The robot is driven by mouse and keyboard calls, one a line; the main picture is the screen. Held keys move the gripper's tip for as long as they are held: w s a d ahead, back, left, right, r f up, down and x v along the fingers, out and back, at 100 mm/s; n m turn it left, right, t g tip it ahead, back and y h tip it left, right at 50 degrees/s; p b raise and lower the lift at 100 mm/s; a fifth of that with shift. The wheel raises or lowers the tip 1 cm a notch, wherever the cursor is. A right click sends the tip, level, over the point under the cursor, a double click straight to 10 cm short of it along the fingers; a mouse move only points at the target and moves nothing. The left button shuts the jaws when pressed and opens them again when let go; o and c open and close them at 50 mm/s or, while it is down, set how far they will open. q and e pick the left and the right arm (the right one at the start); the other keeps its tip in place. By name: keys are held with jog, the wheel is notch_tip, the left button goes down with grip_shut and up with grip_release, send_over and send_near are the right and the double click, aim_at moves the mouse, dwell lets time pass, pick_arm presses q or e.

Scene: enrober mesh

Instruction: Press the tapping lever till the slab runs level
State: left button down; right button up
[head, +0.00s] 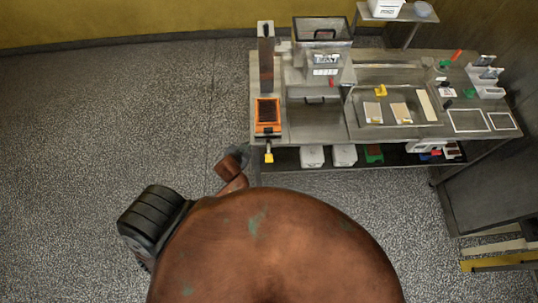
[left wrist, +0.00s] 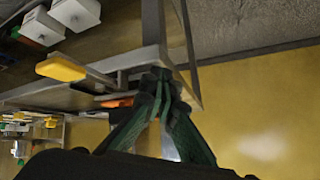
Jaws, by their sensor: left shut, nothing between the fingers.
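The tapping lever, with a yellow end (head: 269,157), sticks out at the front left of the bench, below an orange frame (head: 267,129) that holds a dark slab (head: 267,110). In the left wrist view the yellow lever end (left wrist: 60,69) is left of my fingertips, with a thin metal bar beside it. My left gripper (head: 241,155) is left of the lever, apart from it, and partly hidden by my arm. In the left wrist view my left gripper (left wrist: 158,80) is shut and empty near a bench edge. I cannot tell whether the slab is level. My right gripper is out of view.
The metal bench (head: 315,132) carries a hopper machine (head: 322,35), trays and small tools. White bins (head: 312,156) stand on its lower shelf. A dark cabinet (head: 490,180) is at the right. The floor (head: 100,130) to the left is open.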

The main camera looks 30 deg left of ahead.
pick_arm(q)
jog(key=w+d+r+m+t, duration=0.1)
jog(key=w+d+r, duration=0.1)
jog(key=w+r, duration=0.1)
jog(key=w+d+r+m+t+h, duration=0.1)
jog(key=w+d+r+t, duration=0.1)
jog(key=w+r, duration=0.2)
jog(key=w+d+r+m+t+h, duration=0.1)
jog(key=w+r+t, duration=0.1)
jog(key=w+r, duration=0.2)
jog(key=shift+w+d+r+p, duration=0.2)
jog(key=shift+d+r+p, duration=0.1)
jog(key=shift+d+r, duration=0.1)
jog(key=d+r+m+g+h+p, duration=0.2)
jog(key=d+r+m+g+h, duration=0.35)
jog(key=d+m+h, duration=0.75)
jog(key=s+a+f+g+y, duration=0.7)
jog(key=s+a, duration=0.4)
jog(key=a, duration=0.2)
notch_tip(320, 180, down, 2)
jog(key=shift+f+g+y+p, duration=0.1)
jog(key=shift+g+y+p, duration=0.3)
jog(key=shift+g, duration=0.25)
